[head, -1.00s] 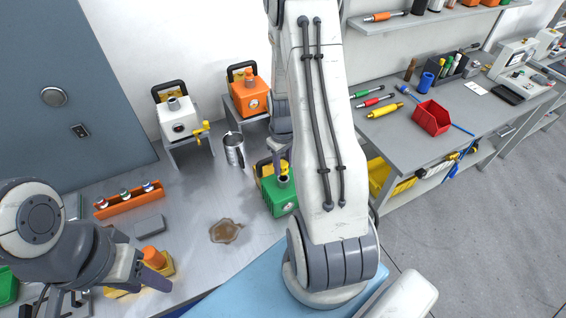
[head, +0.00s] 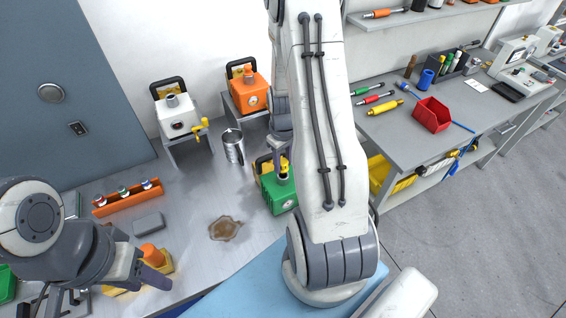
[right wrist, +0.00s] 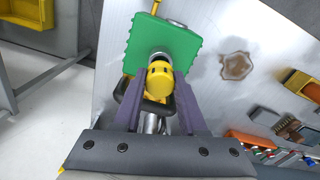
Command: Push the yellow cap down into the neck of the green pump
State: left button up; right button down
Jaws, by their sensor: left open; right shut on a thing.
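The green pump (head: 277,196) stands on the steel bench in the middle of the head view, partly behind my right arm. Its grey neck (head: 283,178) points up. My right gripper (head: 284,163) is shut on the yellow cap (head: 284,171) at the top of the neck. In the right wrist view the yellow cap (right wrist: 160,80) is between the two fingers, over the green pump (right wrist: 165,38). I cannot tell how deep the cap sits in the neck. My left gripper (head: 158,273) is open, low at the left, beside an orange-topped yellow object (head: 152,253).
A white pump (head: 177,120) and an orange pump (head: 248,95) stand on grey stands behind. A metal mug (head: 233,146) is near the green pump. A brown spill (head: 225,228) lies in front. An orange rack (head: 127,198) and grey block (head: 149,222) are at left.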

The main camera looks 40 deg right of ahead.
jog(key=shift+f+b, duration=0.5)
jog(key=shift+b, duration=0.25)
jog(key=shift+r, duration=0.1)
jog(key=shift+f+b, duration=0.3)
jog(key=shift+f, duration=0.15)
jog(key=shift+f, duration=0.3)
jog(key=shift+c, duration=1.9)
grip_release()
